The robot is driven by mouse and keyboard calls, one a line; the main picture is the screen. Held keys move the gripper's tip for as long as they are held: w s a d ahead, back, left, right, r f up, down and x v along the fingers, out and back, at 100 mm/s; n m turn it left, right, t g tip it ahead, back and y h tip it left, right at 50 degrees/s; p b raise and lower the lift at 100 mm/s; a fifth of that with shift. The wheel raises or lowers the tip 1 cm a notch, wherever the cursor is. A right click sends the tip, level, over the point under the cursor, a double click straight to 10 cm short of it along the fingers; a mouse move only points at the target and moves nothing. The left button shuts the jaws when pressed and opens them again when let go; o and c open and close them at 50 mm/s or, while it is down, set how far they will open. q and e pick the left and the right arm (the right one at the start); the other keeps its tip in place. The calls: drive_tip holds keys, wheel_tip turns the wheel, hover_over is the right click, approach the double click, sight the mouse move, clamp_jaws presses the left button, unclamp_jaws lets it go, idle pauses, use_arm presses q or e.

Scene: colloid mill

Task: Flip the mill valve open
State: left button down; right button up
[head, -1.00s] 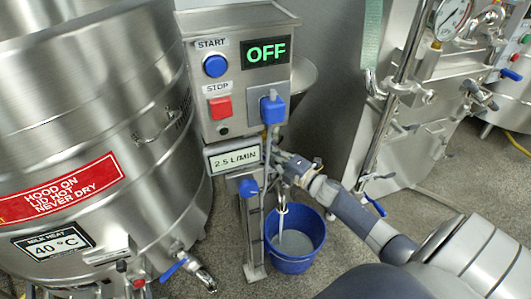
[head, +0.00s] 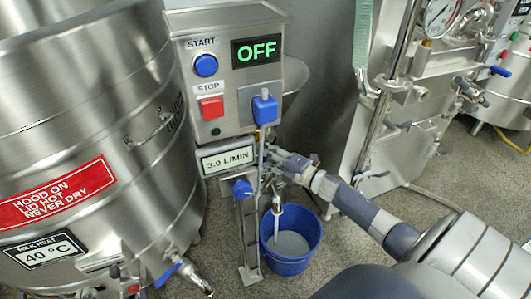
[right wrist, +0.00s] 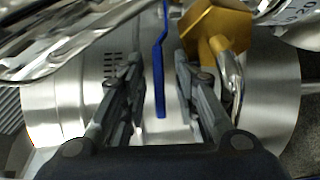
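In the right wrist view a slim blue lever (right wrist: 160,75), which looks like the mill valve handle, stands between the two fingers of my right gripper (right wrist: 160,95). The fingers are apart, with visible gaps on both sides of the lever. A brass fitting (right wrist: 213,28) sits just right of it. In the head view my right gripper (head: 284,165) is beside the mill's post, below the control box (head: 222,85), and hides most of the valve. The box display reads OFF, and the plate (head: 227,158) below it reads 3.0 L/MIN. My left gripper is not in view.
A blue bucket (head: 290,266) holding grey-white liquid stands on the floor under the outlet, with a pale stream or pipe above it. A steel vat (head: 150,120) stands close on the left. Another machine (head: 390,150) is at the right, with clear floor between.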

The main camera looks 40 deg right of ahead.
drive_tip(key=v, duration=1.2)
